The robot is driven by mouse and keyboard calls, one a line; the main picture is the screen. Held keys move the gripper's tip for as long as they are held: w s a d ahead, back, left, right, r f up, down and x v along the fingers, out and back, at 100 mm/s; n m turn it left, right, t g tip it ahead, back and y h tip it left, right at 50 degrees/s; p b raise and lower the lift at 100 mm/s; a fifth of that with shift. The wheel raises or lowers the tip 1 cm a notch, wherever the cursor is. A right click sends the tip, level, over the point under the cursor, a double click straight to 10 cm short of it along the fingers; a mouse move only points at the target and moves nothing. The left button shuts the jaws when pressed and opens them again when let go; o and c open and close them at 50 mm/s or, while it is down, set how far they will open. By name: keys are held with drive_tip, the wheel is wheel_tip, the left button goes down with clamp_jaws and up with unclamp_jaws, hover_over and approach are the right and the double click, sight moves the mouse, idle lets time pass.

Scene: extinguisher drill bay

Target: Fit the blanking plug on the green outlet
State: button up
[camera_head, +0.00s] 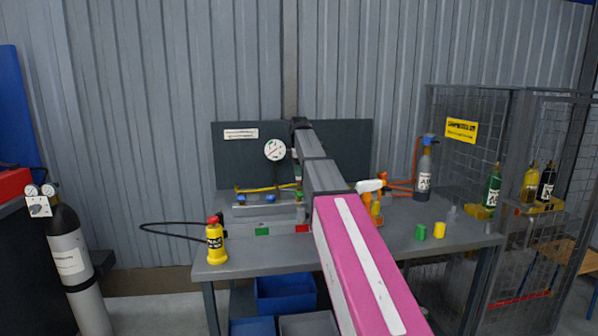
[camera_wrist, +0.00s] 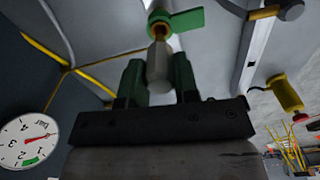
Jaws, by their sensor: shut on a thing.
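In the wrist view my gripper (camera_wrist: 158,68) is shut on a pale grey plug (camera_wrist: 158,62), held between its two dark green fingers. The narrow end of the plug lines up with a brass fitting (camera_wrist: 161,27) that carries a green tab or lever (camera_wrist: 186,19), which looks like the green outlet. The two appear very close; I cannot tell whether they touch or the plug is seated. In the head view my arm reaches over the bench and hides much of this spot.
A round gauge (camera_head: 275,150) is on the dark back panel. A yellow extinguisher (camera_head: 215,240) with a black hose stands at the bench's left. Green (camera_head: 421,232) and yellow (camera_head: 439,230) caps, a spray bottle (camera_head: 371,187) and a grey cylinder (camera_head: 424,175) stand at the right.

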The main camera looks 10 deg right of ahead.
sight(299, 180)
drive_tip(key=shift+f, duration=2)
idle(0.9)
drive_tip(key=o, duration=1)
